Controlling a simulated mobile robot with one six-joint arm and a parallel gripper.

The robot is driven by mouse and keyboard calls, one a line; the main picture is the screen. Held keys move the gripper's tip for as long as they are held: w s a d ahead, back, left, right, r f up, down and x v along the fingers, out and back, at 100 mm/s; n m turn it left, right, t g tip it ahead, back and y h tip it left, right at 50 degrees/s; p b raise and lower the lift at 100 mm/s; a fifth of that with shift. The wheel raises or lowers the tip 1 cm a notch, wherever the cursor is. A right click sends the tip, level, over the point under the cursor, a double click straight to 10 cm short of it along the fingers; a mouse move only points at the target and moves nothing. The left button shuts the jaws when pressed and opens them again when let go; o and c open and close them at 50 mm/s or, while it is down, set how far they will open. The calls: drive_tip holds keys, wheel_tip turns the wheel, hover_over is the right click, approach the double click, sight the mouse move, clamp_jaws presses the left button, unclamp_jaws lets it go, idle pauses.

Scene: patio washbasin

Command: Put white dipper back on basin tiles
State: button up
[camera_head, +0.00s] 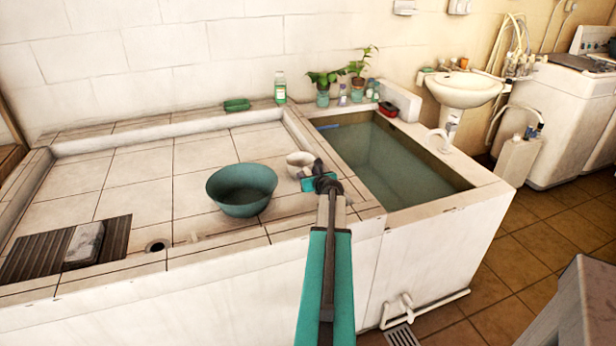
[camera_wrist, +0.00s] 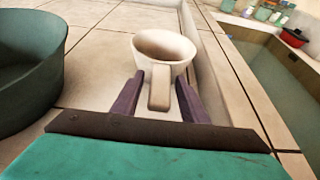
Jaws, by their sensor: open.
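The white dipper (camera_head: 298,160) stands upright on the basin tiles (camera_head: 150,165), close to the low ledge beside the water tank. In the wrist view the dipper (camera_wrist: 164,52) has its opening up and its handle pointing toward me. My gripper (camera_wrist: 160,88) is open, with one dark finger on each side of the handle. I cannot tell whether either finger touches it. In the head view my arm hides part of the dipper and the fingers.
A green bowl (camera_head: 242,190) stands on the tiles just left of the dipper. A water-filled tank (camera_head: 385,160) lies to the right. A green bottle (camera_head: 280,87) and potted plants (camera_head: 324,85) stand along the back ledge. Open tiles lie behind and left of the bowl.

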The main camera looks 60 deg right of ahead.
drive_tip(key=shift+r, duration=0.15)
drive_tip(key=shift+b+v, duration=0.4)
drive_tip(key=shift+v, duration=5.65)
drive_tip(key=shift+d+r, duration=0.1)
drive_tip(key=shift+d, duration=0.05)
